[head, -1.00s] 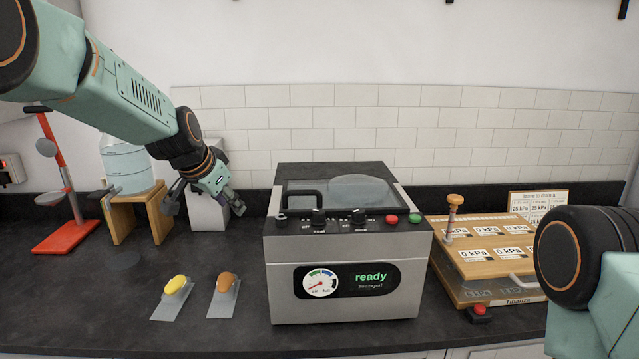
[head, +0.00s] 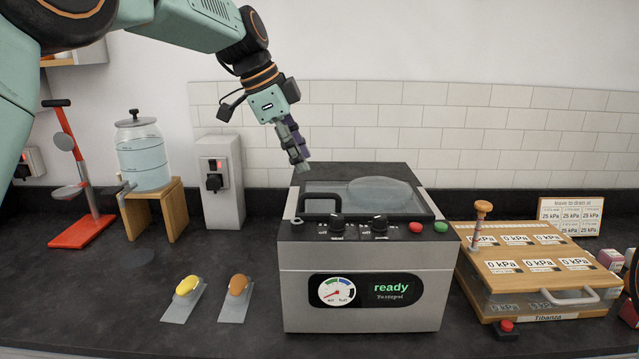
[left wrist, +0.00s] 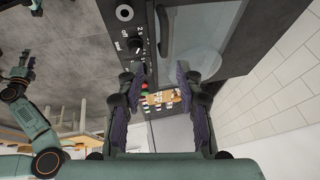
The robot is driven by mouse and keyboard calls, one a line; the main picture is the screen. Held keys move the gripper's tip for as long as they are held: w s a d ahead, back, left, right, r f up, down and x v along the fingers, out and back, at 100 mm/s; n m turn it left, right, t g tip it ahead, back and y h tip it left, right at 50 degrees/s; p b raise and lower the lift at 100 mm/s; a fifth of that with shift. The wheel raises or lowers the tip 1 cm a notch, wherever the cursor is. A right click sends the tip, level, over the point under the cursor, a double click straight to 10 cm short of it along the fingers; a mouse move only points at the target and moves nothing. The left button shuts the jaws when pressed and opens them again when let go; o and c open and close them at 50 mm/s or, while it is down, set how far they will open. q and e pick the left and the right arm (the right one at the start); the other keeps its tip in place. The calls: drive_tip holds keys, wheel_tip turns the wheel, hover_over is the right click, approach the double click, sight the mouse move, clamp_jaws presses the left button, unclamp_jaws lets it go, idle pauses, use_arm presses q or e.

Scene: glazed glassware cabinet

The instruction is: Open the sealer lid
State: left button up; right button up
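The sealer (head: 365,290) is a grey metal box with a black top, a dial and a green "ready" display. Its glazed lid (head: 415,203) lies shut on top, with a rounded whitish shape visible at the glass. The black lid handle (head: 320,197) stands at the lid's front left. My left gripper (head: 302,166) is above the lid's back left, clear of the handle. In the left wrist view the left gripper (left wrist: 158,76) has its fingers apart with nothing between them, over the sealer top. My right arm shows at that view's left; its finger state is unclear.
Knobs and red and green buttons (head: 428,227) line the sealer's front top edge.

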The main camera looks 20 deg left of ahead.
sight(319, 195)
use_arm(q)
drive_tip(key=x, duration=0.5)
drive_tip(key=a+x, duration=0.1)
drive_tip(key=x, duration=0.1)
drive_tip(key=shift+w+d+f, duration=0.15)
drive_tip(key=shift+w+f, duration=0.1)
drive_tip(key=shift+w, duration=0.1)
drive_tip(key=shift+s+d+f, duration=0.2)
drive_tip(key=shift+d, duration=0.2)
drive_tip(key=shift+w+a+f, duration=0.15)
drive_tip(key=shift+w+f, duration=0.15)
drive_tip(key=shift+w, duration=0.15)
drive_tip(key=shift+a, duration=0.1)
drive_tip(key=shift+c, duration=1.3)
drive_tip(key=shift+s+r, duration=0.15)
drive_tip(key=shift+s, duration=0.1)
drive_tip(key=c, duration=0.5)
drive_tip(key=shift+w, duration=0.1)
